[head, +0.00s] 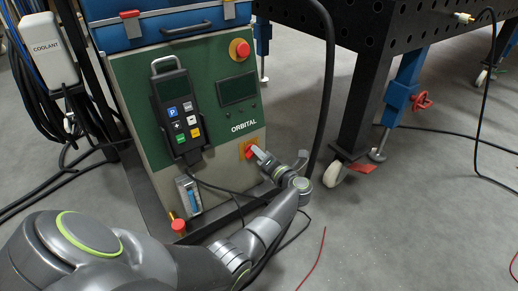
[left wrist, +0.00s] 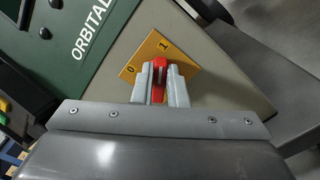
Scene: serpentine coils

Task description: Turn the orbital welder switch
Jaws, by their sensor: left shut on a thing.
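The orbital welder (head: 224,143) is a green and beige cabinet marked ORBITAL, standing left of centre in the head view. Its switch (left wrist: 159,79) is a red handle on a yellow plate (left wrist: 137,66) marked 0 and 1, low on the cabinet's front. My left gripper (left wrist: 160,84) is shut on the red switch handle, one pale finger on each side. In the head view my left gripper (head: 258,155) reaches the switch from the lower right and partly covers it. My right gripper is not in view.
A handheld pendant (head: 177,110) hangs on the cabinet front, with a cable running down. A red emergency button (head: 239,50) is near the top. A dark perforated table (head: 365,100) stands to the right. Thin red and black cables lie on the grey floor (head: 420,215).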

